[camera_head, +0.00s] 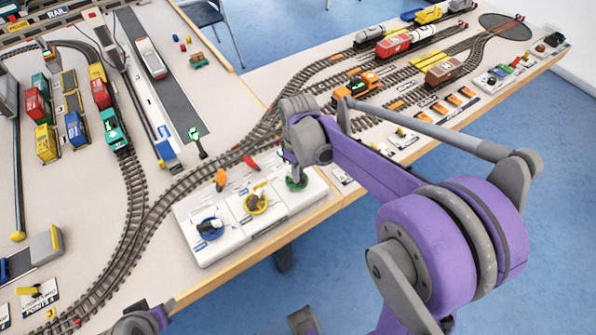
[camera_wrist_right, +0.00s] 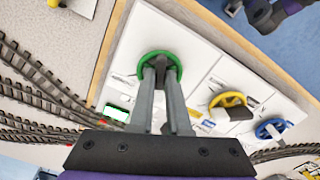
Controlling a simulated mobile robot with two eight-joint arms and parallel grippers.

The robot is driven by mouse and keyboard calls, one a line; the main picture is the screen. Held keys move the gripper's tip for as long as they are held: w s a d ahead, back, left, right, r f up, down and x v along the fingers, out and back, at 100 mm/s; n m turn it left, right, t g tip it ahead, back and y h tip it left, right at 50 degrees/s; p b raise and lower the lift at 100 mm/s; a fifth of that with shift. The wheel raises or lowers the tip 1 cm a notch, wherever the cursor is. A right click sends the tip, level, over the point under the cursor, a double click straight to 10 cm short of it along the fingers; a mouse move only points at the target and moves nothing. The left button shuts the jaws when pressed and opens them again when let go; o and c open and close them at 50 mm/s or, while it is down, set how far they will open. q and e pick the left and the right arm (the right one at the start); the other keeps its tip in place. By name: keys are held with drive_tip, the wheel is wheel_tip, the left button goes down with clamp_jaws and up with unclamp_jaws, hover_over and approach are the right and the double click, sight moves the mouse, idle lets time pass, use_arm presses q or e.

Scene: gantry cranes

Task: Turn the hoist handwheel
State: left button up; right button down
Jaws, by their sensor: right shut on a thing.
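A white panel (camera_head: 215,248) at the table edge carries three handwheels: blue (camera_head: 210,229), yellow (camera_head: 257,204) and green (camera_head: 300,185). The small labels are too blurred to read, so I cannot tell which one is named hoist. My right gripper (camera_head: 294,172) reaches down to the green handwheel at the panel's right end. In the right wrist view its two fingers (camera_wrist_right: 162,72) are shut on the green handwheel (camera_wrist_right: 158,53), and they hide part of it. The yellow handwheel (camera_wrist_right: 228,100) and blue handwheel (camera_wrist_right: 272,128) stand free beside it.
Tracks (camera_head: 165,200) run close behind the panel. Coloured containers (camera_head: 75,130) and a grey lane with a white vehicle (camera_head: 151,58) lie further back. Trains (camera_head: 392,45) and small controls (camera_head: 495,77) occupy the right table. Blue floor (camera_head: 330,260) is open in front.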

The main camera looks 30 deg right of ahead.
drive_tip(key=n, duration=0.5)
drive_tip(key=shift+d, duration=0.1)
idle(0.5)
drive_tip(key=c, duration=0.9)
unclamp_jaws()
wheel_tip(320, 180, up, 11)
drive_tip(key=shift+f+p, duration=0.1)
drive_tip(key=shift+p, duration=0.45)
